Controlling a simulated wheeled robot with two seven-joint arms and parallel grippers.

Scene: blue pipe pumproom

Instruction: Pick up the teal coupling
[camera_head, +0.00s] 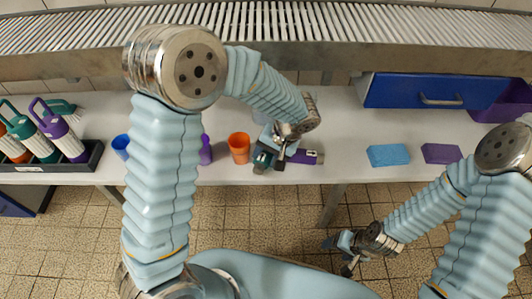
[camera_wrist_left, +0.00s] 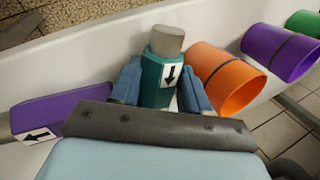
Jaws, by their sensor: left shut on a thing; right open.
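The teal coupling (camera_wrist_left: 152,82) stands between my left gripper's blue fingers in the left wrist view. It has a grey round end and a white label with a black arrow. In the head view the teal coupling (camera_head: 259,157) is partly hidden by my left gripper (camera_head: 270,148), which is shut on it over the white table. I cannot tell whether the coupling touches the table. My right gripper (camera_head: 342,245) is open and empty, in front of the table over the tiled floor.
A purple coupling (camera_head: 306,157) lies close to the right of the teal one. An orange cup (camera_head: 239,147) and a purple cup (camera_head: 205,150) stand to its left. A blue block (camera_head: 389,155) and a purple block (camera_head: 441,153) lie right. A slatted shelf (camera_head: 350,45) overhangs the back.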

